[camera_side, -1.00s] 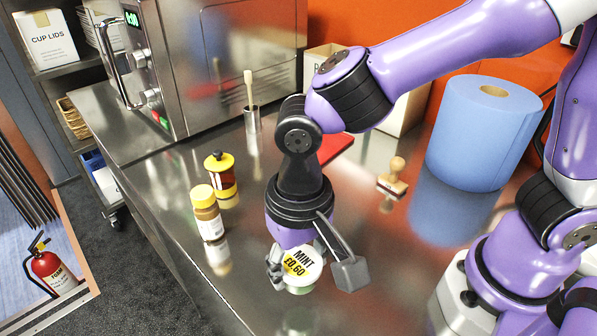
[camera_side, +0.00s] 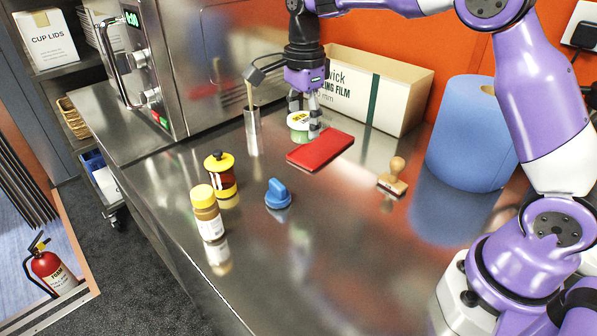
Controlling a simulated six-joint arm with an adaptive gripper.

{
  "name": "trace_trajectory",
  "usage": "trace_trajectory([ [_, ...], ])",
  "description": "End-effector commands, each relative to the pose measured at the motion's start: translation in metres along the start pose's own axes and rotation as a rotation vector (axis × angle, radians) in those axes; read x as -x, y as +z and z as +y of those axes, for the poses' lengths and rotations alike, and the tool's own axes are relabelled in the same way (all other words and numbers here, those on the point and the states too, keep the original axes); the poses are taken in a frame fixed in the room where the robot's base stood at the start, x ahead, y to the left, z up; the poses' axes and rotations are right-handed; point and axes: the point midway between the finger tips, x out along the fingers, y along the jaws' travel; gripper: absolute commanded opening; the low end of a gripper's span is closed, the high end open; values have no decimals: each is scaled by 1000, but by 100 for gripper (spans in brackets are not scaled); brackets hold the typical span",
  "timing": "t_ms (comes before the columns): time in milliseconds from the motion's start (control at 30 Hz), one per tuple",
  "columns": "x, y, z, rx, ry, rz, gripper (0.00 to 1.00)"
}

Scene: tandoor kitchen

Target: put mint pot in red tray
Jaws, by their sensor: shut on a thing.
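The mint pot (camera_side: 299,124) is a small pale green tub with a white, yellow and black lid. My gripper (camera_side: 305,113) is shut on it, with its fingers pointing down on the pot's sides. The red tray (camera_side: 320,150) is a flat red rectangle on the steel counter. The pot is just behind and to the left of the tray in the picture. I cannot tell whether the pot touches the counter or hangs slightly above it.
A metal cup with a stick (camera_side: 253,130) stands left of the pot, near the oven (camera_side: 215,60). A film box (camera_side: 375,90) is behind. A stamp (camera_side: 393,177), blue roll (camera_side: 471,135), blue knob-like object (camera_side: 278,194) and two jars (camera_side: 208,213) (camera_side: 220,174) stand around. The front counter is clear.

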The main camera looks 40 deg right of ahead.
Motion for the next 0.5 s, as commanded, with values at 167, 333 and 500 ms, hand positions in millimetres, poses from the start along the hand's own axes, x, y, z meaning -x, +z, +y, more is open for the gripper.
trace_trajectory([
  [167,-26,-39,-19,-12,3,0,19],
  [333,-51,-74,-38,-7,1,0,19],
  [500,-63,-93,-48,-3,-1,0,19],
])
